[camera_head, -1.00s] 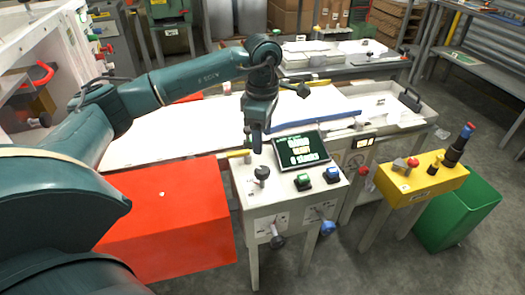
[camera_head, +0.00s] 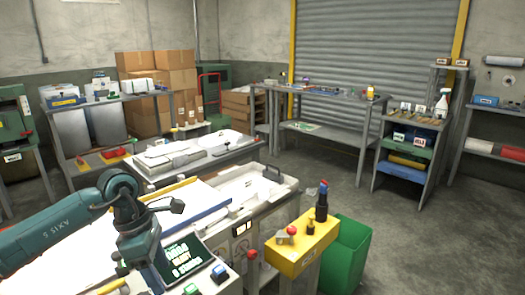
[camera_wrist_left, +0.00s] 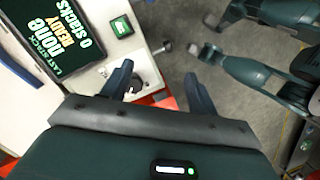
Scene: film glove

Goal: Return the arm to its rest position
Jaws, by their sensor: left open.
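My left arm (camera_head: 55,230) comes in from the left in the head view, bent with its wrist pointing down. My left gripper (camera_head: 150,280) is above the white control console, left of its dark screen (camera_head: 184,257); its tips are at or near the lower edge of that view. The screen also shows there at the upper left (camera_wrist_left: 38,38), next to a green button (camera_wrist_left: 121,27).
A yellow box (camera_head: 301,247) with a red knob and a dark upright handle stands right of the console. A green bin (camera_head: 345,255) is beside it. A white worktable (camera_head: 265,190) lies behind the console. Shelves and benches line the back. The floor at right is clear.

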